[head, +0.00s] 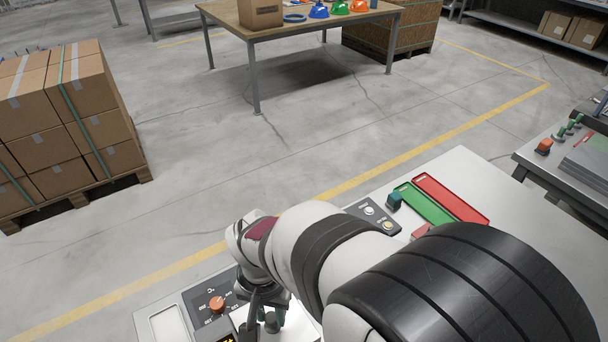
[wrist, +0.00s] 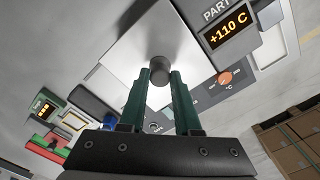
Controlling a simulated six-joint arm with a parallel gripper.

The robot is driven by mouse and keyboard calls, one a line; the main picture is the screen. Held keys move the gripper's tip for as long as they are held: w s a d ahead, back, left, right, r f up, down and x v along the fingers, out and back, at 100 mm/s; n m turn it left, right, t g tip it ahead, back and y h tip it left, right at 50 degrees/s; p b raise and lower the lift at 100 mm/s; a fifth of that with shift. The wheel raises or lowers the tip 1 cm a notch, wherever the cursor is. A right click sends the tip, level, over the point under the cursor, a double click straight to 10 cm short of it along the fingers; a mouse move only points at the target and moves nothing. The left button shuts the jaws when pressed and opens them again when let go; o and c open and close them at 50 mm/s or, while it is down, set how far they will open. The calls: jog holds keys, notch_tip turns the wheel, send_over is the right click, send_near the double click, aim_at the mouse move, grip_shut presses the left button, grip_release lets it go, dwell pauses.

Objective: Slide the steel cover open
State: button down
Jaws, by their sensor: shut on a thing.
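The steel cover (wrist: 125,62) is a flat, pale grey plate in the wrist view with a dark round knob (wrist: 160,68) standing on it. My gripper (wrist: 160,76) has its two green fingers on either side of the knob, shut on it. In the head view my gripper (head: 271,322) is at the bottom, low over the workbench, and a bright strip of the cover (head: 300,328) shows to its right. My own arm hides most of the cover there. What lies under the cover cannot be seen.
An orange dial (head: 217,303) sits on a dark panel left of my gripper. A display (wrist: 228,33) reading +110 C stands beside the cover. Green (head: 425,204) and red (head: 452,199) trays, a teal block (head: 394,201) and buttons (head: 370,211) lie farther right on the bench.

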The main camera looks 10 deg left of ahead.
jog(key=shift+w, duration=0.1)
jog(key=w+d, duration=0.9)
jog(key=shift+w+d, duration=0.15)
jog(key=c, duration=0.7)
grip_release()
jog(key=shift+o, duration=0.5)
notch_tip(320, 180, up, 16)
jog(key=shift+f, duration=0.1)
